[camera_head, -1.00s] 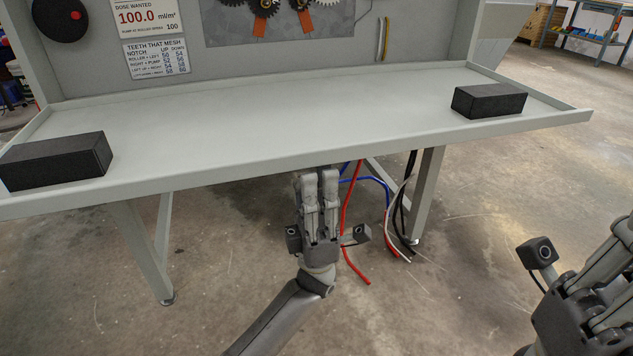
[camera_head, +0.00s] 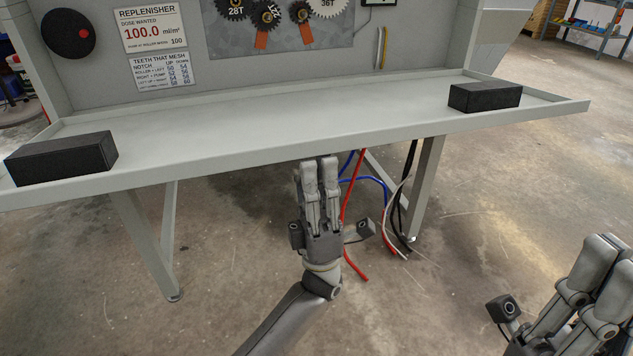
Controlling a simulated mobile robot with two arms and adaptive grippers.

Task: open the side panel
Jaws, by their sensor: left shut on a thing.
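A wide pale grey panel (camera_head: 300,126) with a raised rim lies almost flat, like a shelf, below the exposed gear board. I take it for the side panel. My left gripper (camera_head: 318,162) comes up from below with its two fingers close together. Its tips are at the lower front edge of the panel, near the middle, and it is shut on it. The exact contact is hidden. My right gripper (camera_head: 612,255) is at the lower right, apart from the panel and partly cut off. I cannot tell whether it is open.
Black blocks sit on the panel at the left (camera_head: 62,158) and right (camera_head: 485,97). Gears (camera_head: 268,14) show on the back wall. A red hose (camera_head: 352,190) and other cables hang beneath, near a grey leg (camera_head: 424,190).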

